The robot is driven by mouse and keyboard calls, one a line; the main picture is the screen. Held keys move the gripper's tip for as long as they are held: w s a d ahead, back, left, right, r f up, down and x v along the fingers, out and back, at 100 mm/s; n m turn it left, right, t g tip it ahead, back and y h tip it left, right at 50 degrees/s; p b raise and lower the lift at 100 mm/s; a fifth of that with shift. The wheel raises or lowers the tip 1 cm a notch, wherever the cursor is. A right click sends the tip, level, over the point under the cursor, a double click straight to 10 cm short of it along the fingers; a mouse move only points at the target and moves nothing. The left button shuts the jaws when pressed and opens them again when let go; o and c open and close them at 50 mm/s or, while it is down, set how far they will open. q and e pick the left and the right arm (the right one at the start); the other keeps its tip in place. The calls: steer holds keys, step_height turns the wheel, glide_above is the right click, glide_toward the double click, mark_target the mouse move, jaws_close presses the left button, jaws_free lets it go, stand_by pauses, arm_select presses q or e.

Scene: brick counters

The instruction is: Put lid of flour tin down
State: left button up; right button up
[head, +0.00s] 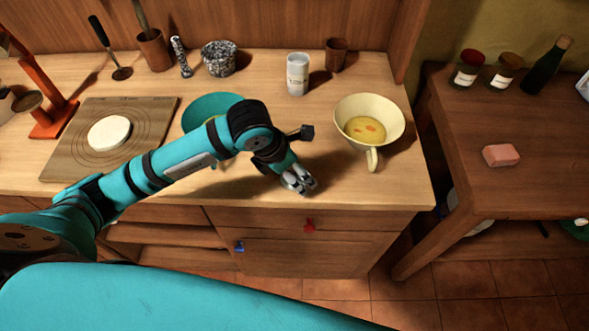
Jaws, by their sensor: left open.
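A small white tin with a label (298,77) stands upright at the back middle of the counter. It may be the flour tin, but the label is too small to read. I cannot tell whether a lid is on it, and I cannot make out a separate lid. My left gripper (307,185) is open and low near the counter's front edge, in front of the tin and apart from it. I see nothing between its fingers. My right gripper is not in view.
A cream bowl (350,106) with yellow liquid stands right of my left gripper. A teal bowl (203,105) is partly hidden behind my left arm. A board (68,148) with white dough (109,132) lies left.

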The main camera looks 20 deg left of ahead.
arm_select(q)
steer(key=b+v, duration=0.1)
steer(key=v, duration=1)
steer(key=shift+s, duration=0.1)
